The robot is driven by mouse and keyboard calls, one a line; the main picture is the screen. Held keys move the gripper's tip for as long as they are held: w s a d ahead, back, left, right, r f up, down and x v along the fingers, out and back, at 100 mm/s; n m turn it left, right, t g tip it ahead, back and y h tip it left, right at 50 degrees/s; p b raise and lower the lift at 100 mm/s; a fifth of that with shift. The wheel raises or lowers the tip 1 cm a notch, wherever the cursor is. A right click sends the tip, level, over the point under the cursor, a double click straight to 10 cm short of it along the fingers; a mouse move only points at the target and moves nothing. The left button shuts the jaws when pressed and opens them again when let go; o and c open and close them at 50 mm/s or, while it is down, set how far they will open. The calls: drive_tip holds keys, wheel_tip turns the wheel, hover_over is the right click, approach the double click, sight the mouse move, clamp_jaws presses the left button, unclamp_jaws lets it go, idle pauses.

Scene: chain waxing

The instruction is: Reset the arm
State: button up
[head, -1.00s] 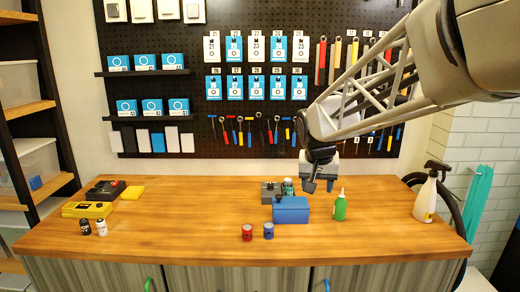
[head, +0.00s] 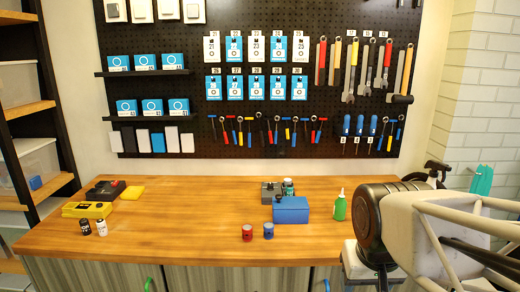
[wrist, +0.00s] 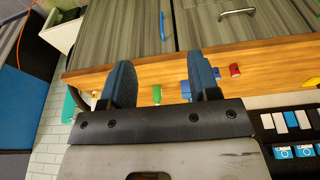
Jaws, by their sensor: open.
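My arm fills the lower right of the head view, folded back over the bench's right front corner. I cannot make out my fingers in that view. In the wrist view my gripper (wrist: 161,72) shows two blue fingers set well apart, with nothing between them close by. The wrist view looks at the bench upside down. The wooden bench (head: 170,225) stands beyond the fingers, with a green bottle (wrist: 157,93) and a red can (wrist: 235,70) on it. The gripper is apart from all of these.
A blue box (head: 291,211), the green bottle (head: 340,207), the red can (head: 247,233) and a blue can (head: 268,231) stand mid-bench. Yellow and black cases (head: 87,210) sit at left. A tool pegboard (head: 260,170) hangs behind. The bench between is clear.

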drive_tip(key=shift+s+f, duration=0.3)
drive_tip(key=shift+s, duration=0.3)
drive_tip(key=shift+s+f, duration=0.25)
drive_tip(key=shift+s, duration=0.4)
drive_tip(key=shift+s+f, duration=0.3)
drive_tip(key=shift+s, duration=0.3)
idle(0.3)
